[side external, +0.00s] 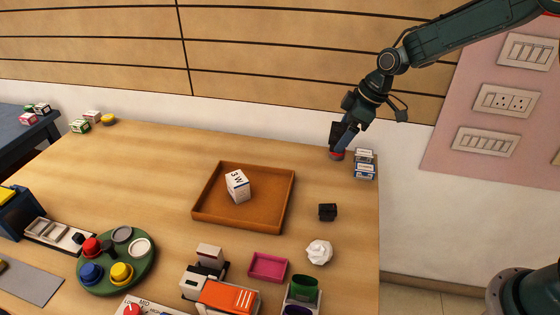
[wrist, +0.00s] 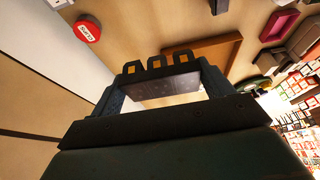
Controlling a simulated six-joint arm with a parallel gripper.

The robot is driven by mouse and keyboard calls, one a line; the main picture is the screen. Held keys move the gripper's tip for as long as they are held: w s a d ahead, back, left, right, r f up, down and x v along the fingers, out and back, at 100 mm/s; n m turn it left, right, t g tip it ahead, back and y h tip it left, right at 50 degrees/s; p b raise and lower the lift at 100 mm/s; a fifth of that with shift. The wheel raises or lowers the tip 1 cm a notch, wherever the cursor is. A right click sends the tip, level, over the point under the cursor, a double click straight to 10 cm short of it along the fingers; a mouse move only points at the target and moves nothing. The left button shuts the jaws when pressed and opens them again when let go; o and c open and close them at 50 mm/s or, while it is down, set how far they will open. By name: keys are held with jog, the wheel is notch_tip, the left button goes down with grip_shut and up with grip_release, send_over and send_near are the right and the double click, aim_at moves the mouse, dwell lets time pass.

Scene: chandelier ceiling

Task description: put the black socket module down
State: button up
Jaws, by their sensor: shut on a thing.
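My gripper (side external: 343,136) is low over the far right corner of the table, pointing down. It is shut on the black socket module (wrist: 160,86), a dark block that spans the space between the blue fingers in the wrist view, with three notched tabs along its upper edge. In the side view the module shows as a dark square (side external: 335,131) at the fingers. It seems to be held above the table; the exact gap under it cannot be told.
A red round piece (side external: 337,155) stands just below my gripper; it also shows in the wrist view (wrist: 88,28). Small blue-white boxes (side external: 364,164) stand right of it. A brown tray (side external: 212,213) holds a white block (side external: 237,186). A black cube (side external: 327,212) and crumpled paper (side external: 319,252) lie nearer.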

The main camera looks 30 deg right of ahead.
notch_tip(320, 180, down, 10)
jog(key=shift+f, duration=0.25)
jog(key=shift+f, duration=0.1)
jog(key=shift+f, duration=2.05)
jog(key=shift+f, duration=0.1)
jog(key=o, duration=0.9)
jog(key=shift+o, duration=0.2)
jog(key=v, duration=1.2)
